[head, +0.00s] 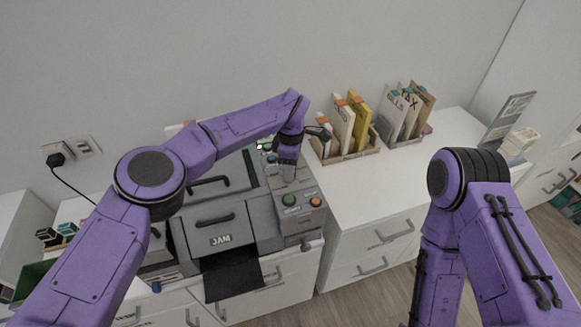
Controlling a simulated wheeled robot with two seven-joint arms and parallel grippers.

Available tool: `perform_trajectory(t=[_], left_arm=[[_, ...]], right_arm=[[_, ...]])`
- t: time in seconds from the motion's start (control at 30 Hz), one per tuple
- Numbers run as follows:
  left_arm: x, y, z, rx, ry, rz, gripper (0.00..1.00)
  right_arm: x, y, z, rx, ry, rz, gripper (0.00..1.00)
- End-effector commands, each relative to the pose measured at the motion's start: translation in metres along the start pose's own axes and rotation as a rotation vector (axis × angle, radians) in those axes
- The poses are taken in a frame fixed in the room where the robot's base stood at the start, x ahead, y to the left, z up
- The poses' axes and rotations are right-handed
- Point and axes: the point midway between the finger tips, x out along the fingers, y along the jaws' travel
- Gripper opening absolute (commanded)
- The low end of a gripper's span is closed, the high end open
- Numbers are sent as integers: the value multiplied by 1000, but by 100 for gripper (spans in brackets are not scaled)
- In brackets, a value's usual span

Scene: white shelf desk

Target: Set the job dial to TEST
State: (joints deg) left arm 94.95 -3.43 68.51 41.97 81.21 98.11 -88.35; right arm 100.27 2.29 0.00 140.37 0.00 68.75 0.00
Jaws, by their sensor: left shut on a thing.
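A grey machine (255,222) with a JAM label stands on the white desk. Its control panel (298,222) is on the right side, with a green knob (289,200) and an orange knob (315,202) near the front. My left gripper (289,172) points down at the upper part of this panel, behind the green knob. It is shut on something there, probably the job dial. The gripper hides the dial, so its setting and the TEST mark cannot be read. My right arm comes in at the right, and its gripper is out of view.
Two file holders, one left (346,158) and one right (409,142), stand behind the panel on the right. The white desk top (390,180) in front of them is clear. A black sheet (233,275) hangs from the machine's front. A plug and cord (57,160) are at the left wall.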

Motion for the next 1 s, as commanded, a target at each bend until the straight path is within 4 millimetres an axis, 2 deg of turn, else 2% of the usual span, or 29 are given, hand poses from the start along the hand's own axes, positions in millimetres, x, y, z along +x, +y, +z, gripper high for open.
perform_trajectory(t=[0.03,0.07,0.1,0.13,0.47,0.57,0.8,0.9,1.0], left_arm=[[2,-1,1,1,0,-3,8],[2,-1,1,1,0,-3,49],[2,-1,1,1,0,-3,62],[1,-1,1,1,0,-3,64],[-4,0,0,-1,0,1,64],[-20,1,0,-2,0,4,64],[-78,0,1,-1,0,2,64],[-95,0,2,0,1,0,64],[-102,0,1,0,0,-2,64]], right_arm=[[0,0,0,0,0,0,0],[0,0,0,0,0,0,0],[0,0,0,0,0,0,0],[0,0,0,0,0,0,0],[2,0,1,0,0,0,0],[9,-1,4,0,0,0,0],[18,-2,8,0,0,0,0],[17,-2,7,0,0,0,0],[17,-2,7,0,0,0,0]])
